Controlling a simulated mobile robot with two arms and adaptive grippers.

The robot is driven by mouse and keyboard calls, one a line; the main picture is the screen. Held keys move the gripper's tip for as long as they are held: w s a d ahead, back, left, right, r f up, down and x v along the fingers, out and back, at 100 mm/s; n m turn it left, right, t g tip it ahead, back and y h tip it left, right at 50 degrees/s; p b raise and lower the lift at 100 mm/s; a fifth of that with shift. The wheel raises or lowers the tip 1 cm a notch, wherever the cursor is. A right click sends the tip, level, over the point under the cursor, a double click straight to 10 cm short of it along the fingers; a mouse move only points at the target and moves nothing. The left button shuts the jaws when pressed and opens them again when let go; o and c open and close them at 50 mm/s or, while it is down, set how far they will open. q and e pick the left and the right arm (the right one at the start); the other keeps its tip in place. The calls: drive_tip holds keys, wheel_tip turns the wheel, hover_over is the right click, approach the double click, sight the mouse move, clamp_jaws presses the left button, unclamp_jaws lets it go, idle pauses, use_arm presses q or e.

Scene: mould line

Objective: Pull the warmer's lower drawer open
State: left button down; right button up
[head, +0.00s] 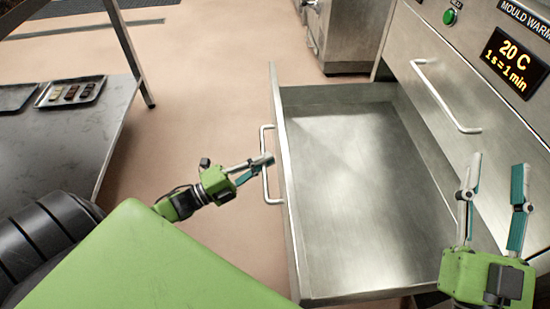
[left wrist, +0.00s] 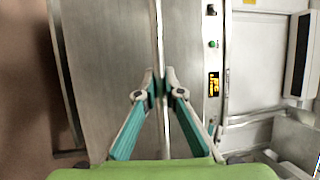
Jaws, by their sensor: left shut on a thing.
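The warmer's lower drawer (head: 355,180) is pulled well out, and its bare metal floor shows empty in the head view. Its bar handle (head: 267,190) is on the drawer's left-facing front. My left gripper (head: 262,163) is shut on this handle; the left wrist view shows the fingers (left wrist: 158,90) closed on the upright bar. My right gripper (head: 497,200) is open and empty, above the right near part of the drawer. The warmer (head: 460,60) has a display reading 20 C.
The closed upper drawer's handle (head: 445,98) juts out above the lower drawer. A dark metal table (head: 70,145) at left bears a tray (head: 92,80) with several small bars. A steel cabinet (head: 345,35) stands at the back. Clear floor lies between table and drawer.

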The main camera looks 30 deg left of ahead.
use_arm(q)
drive_tip(key=shift+a+f, duration=0.1)
drive_tip(key=shift+a, duration=0.1)
drive_tip(key=c, duration=2.1)
unclamp_jaws()
drive_tip(key=shift+s+a, duration=0.15)
drive_tip(key=shift+c, duration=0.2)
drive_tip(key=shift+s, duration=0.1)
drive_tip(key=v, duration=1.2)
